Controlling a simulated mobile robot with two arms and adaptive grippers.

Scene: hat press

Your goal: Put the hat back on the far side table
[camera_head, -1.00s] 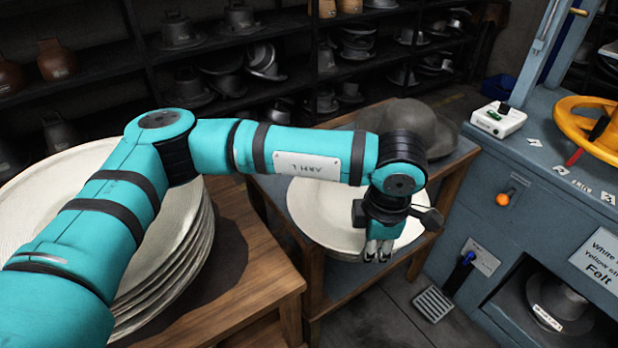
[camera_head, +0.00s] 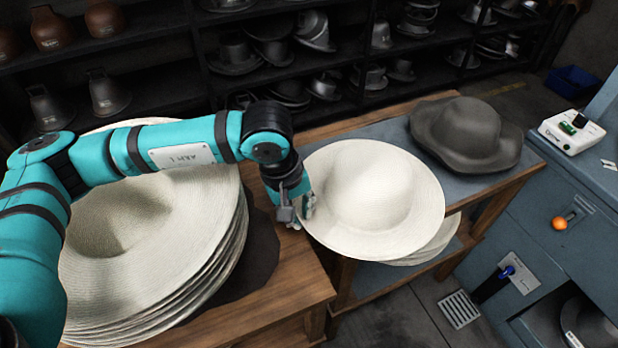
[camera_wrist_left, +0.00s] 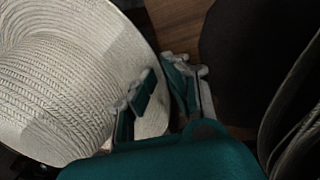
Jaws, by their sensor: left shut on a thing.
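A white woven hat (camera_head: 375,190) is held by its left brim edge, its crown facing up, over the grey-topped side table (camera_head: 385,130). My left gripper (camera_head: 305,207) is shut on that brim. In the left wrist view the hat (camera_wrist_left: 60,80) fills the left side, with the fingers (camera_wrist_left: 160,98) at its brim. The hat hides much of the side table's top. A gap under the hat cannot be judged. My right gripper is in neither view.
A grey felt hat (camera_head: 465,135) lies on the side table's right part. More pale hats (camera_head: 440,243) show lower down, below the held hat. A stack of white hats (camera_head: 200,260) stands on the wooden table (camera_head: 285,285) at left. A blue-grey machine (camera_head: 560,190) stands at right.

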